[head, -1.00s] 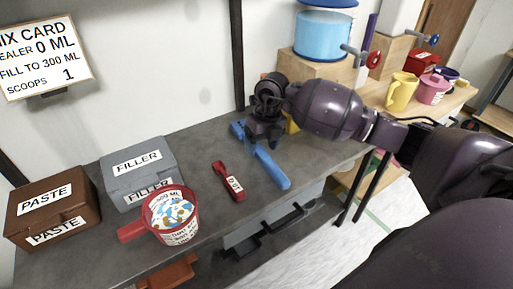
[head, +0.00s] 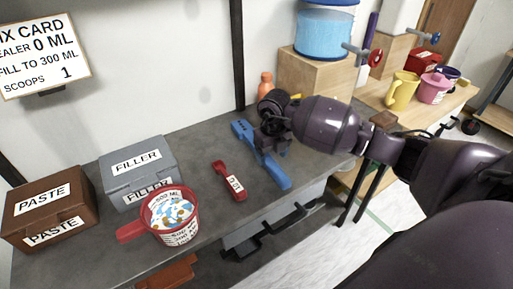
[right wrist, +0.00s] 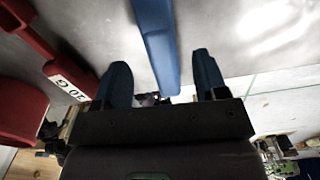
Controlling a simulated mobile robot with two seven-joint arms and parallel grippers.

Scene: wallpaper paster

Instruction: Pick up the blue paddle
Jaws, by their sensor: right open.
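The blue paddle (head: 270,170) lies on the grey worktop, its slotted wide end towards the wall and its narrow end towards the front edge. My right gripper (head: 273,148) is over the paddle's middle, just to its right in the head view. In the right wrist view the paddle (right wrist: 157,40) runs down between the two blue fingers of the open gripper (right wrist: 162,78), with gaps on both sides. I cannot tell the height between fingers and paddle. My left gripper is not in view.
A red scoop (head: 230,180) lies left of the paddle. A red measuring cup (head: 172,215), grey filler box (head: 138,170) and brown paste box (head: 48,210) stand further left. An orange bottle (head: 266,84) stands behind the gripper. A wooden block (head: 310,75) is at the back right.

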